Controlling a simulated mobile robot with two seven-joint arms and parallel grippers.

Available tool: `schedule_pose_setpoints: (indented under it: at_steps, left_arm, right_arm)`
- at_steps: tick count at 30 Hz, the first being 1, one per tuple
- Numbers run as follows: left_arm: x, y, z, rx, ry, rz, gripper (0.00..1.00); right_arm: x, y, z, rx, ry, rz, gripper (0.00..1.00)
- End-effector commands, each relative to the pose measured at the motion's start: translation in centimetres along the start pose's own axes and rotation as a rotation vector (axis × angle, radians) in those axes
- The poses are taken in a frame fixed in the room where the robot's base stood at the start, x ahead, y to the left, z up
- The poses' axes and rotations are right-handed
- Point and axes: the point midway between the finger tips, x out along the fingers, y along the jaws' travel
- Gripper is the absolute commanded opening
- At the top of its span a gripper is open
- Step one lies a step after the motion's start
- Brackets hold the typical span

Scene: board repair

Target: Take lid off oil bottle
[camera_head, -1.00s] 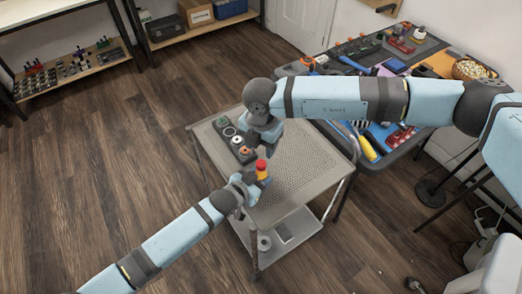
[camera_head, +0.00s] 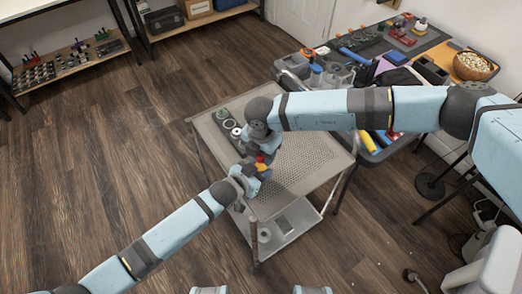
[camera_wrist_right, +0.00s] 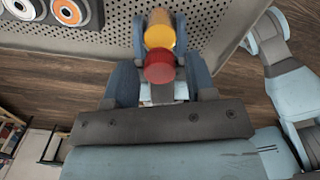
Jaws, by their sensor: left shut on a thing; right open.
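The oil bottle is yellow (camera_head: 263,168) with a red lid (camera_head: 260,159). It is held above the near part of the metal cart. My left gripper (camera_head: 257,172) is shut on the bottle's body. My right gripper (camera_head: 262,151) is just above and around the lid, partly hiding the bottle in the head view. In the right wrist view the yellow body (camera_wrist_right: 160,30) and the red lid (camera_wrist_right: 159,67) lie between the right gripper's spread fingers (camera_wrist_right: 160,78). That gripper is open; I cannot tell whether a finger touches the lid.
The cart's perforated top (camera_head: 305,160) is clear on its right side. A dark tray with rings (camera_head: 229,124) is at its left. A workbench crowded with tools (camera_head: 385,150) stands behind my right arm. Shelves (camera_head: 70,70) stand at the back left.

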Motion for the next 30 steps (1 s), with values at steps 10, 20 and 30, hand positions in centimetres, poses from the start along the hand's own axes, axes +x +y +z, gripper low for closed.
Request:
schedule_pose_setpoints:
  at_steps: [10,20,30]
  left_arm:
    - [0.00,0.00,-0.01,0.000,0.000,0.000,0.00]
    - [0.00,0.00,-0.01,0.000,0.000,0.000,0.00]
    - [-0.01,0.00,-0.01,0.000,0.000,0.000,0.00]
  right_arm:
    - [-0.03,-0.01,0.02,0.000,0.000,0.000,0.01]
    - [-0.07,0.00,0.06,-0.405,-0.001,0.000,0.01]
    - [-0.13,0.02,0.08,-1.194,-0.002,0.000,0.01]
